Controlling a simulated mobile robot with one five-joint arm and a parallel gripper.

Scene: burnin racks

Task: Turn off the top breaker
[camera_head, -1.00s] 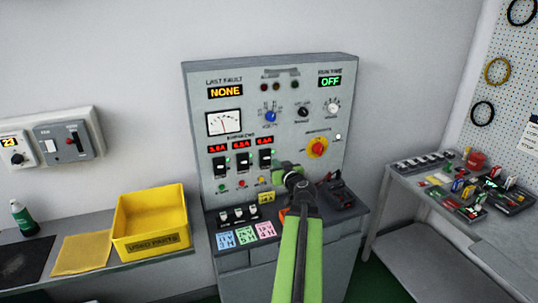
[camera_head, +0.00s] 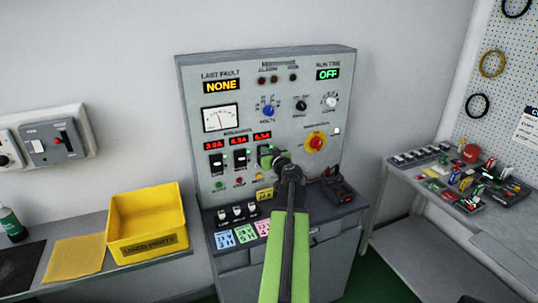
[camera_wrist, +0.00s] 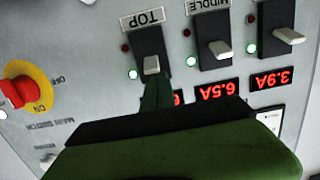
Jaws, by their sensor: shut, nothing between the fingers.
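The top breaker (camera_wrist: 152,66) shows in the wrist view, which sees the panel upside down. It is a black switch with a pale lever beside the TOP label (camera_wrist: 147,19). A green light (camera_wrist: 133,74) glows beside it. My gripper (camera_wrist: 157,86) is shut and empty, its tips just below the lever in the picture; I cannot tell whether they touch it. In the head view, my gripper (camera_head: 268,154) covers most of the rightmost breaker on the grey panel (camera_head: 195,130).
The middle breaker (camera_wrist: 214,48) and another breaker (camera_wrist: 283,35) stand close beside it, also with green lights. A red main switch (camera_wrist: 28,90) on a yellow plate is on the other side. A yellow bin (camera_head: 147,225) stands left of the panel.

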